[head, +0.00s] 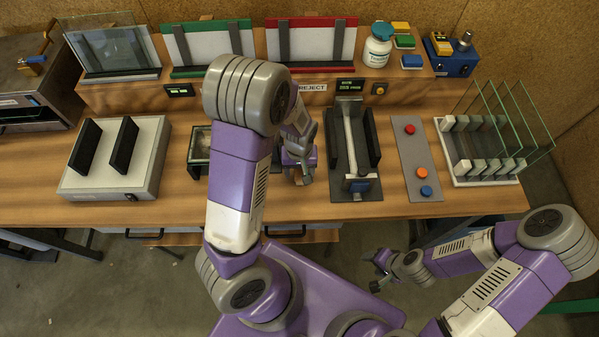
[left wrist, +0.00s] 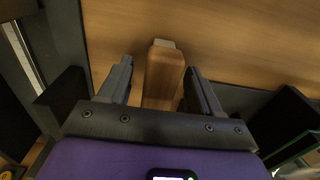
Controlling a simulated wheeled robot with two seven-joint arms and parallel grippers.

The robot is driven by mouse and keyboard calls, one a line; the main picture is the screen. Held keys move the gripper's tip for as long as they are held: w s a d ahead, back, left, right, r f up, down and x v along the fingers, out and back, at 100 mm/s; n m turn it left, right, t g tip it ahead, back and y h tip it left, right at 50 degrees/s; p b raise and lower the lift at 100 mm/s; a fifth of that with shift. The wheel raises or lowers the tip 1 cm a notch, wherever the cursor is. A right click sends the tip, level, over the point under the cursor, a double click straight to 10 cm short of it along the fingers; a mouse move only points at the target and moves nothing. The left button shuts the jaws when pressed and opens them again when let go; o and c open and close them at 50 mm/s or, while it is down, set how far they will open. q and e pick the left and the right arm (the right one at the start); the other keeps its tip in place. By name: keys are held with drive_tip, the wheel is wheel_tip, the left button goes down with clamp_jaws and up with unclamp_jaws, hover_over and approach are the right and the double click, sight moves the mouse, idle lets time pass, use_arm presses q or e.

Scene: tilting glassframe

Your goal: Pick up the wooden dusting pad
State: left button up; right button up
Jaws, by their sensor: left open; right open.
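The wooden dusting pad (left wrist: 163,72) shows in the left wrist view as a brown block with a pale end, standing between the two fingers of my left gripper (left wrist: 160,85). The fingers are open, with a visible gap to the pad on each side. Its lower part is hidden behind the gripper body. In the head view my left gripper (head: 301,177) is low over the table, and my arm hides much of that area. My right gripper (head: 381,272) is open and empty, in front of the table edge and away from the pad.
A dark fixture with upright rails (head: 352,150) stands right of my left gripper. A grey button panel (head: 416,160) and a rack of glass panes (head: 485,178) are further right. A box with two black uprights (head: 115,185) stands left. Bare wood (head: 240,15) closes the back.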

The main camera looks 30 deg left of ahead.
use_arm(q)
drive_tip(key=shift+w+f, duration=0.1)
drive_tip(key=shift+f, duration=0.45)
drive_tip(key=shift+r, duration=0.1)
drive_tip(key=c, duration=1.1)
drive_tip(key=shift+o, duration=0.2)
wheel_tip(320, 180, up, 10)
drive_tip(key=p, duration=0.2)
drive_tip(key=shift+p, duration=0.3)
